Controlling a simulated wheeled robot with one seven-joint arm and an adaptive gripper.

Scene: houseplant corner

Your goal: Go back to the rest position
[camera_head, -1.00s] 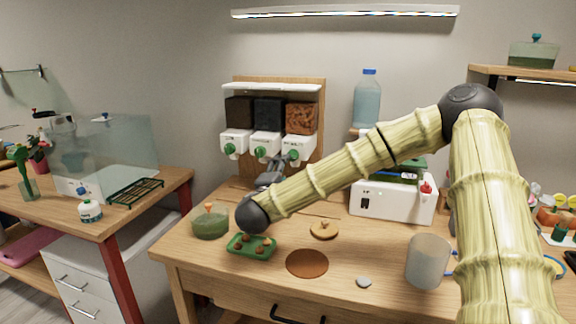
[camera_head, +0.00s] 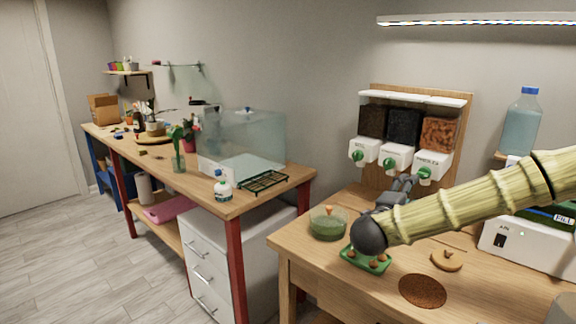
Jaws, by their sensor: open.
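My gripper (camera_head: 402,187) is a dark grey shape at the end of my arm, seen beyond the arm's black wrist joint. It is above the right-hand wooden table (camera_head: 318,262), in front of the dispenser with three hoppers (camera_head: 404,124). Its fingers are small and partly hidden by the wrist, and nothing shows held in it. A green tray with small brown lumps (camera_head: 364,262) lies on the table just below the wrist. A green bowl (camera_head: 328,223) stands to its left.
A brown round mat (camera_head: 423,291) and a tan disc (camera_head: 447,260) lie on the right-hand table. A clear bottle (camera_head: 521,121) stands at the right. A left table carries a glass tank (camera_head: 245,140), a green rack (camera_head: 263,182) and a small white bottle (camera_head: 222,186). Open floor (camera_head: 80,260) lies at left.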

